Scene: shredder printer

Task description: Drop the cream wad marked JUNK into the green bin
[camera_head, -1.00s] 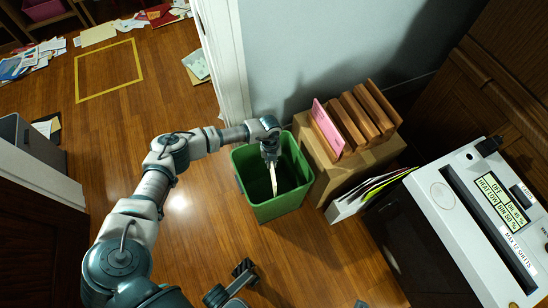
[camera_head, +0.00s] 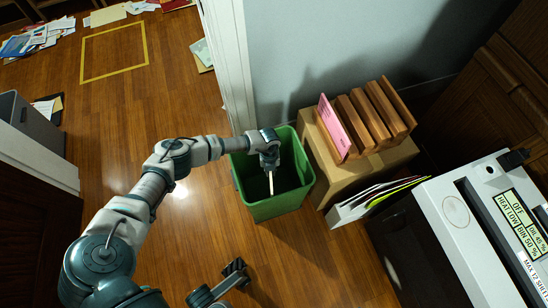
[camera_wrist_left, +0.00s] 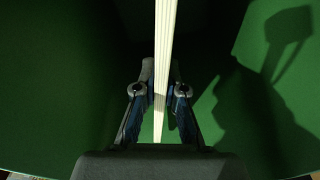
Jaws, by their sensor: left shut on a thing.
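The green bin (camera_head: 279,209) stands on the wooden floor, open side up. My left gripper (camera_head: 270,166) hangs over the bin's opening. It is shut on the cream wad (camera_head: 271,184), which shows as a thin pale strip pointing down into the bin's opening. In the left wrist view, the wad (camera_wrist_left: 164,50) is seen edge-on as a narrow ribbed strip between the fingers of my left gripper (camera_wrist_left: 161,88). The bin's green inside (camera_wrist_left: 60,90) fills the background there. The JUNK marking is not visible.
A cardboard box (camera_head: 345,182) with wooden slats (camera_head: 378,115) and a pink sheet (camera_head: 341,132) stands right of the bin. A file holder (camera_head: 350,212) and the shredder (camera_head: 458,213) are farther right. A white door frame (camera_head: 229,70) is behind.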

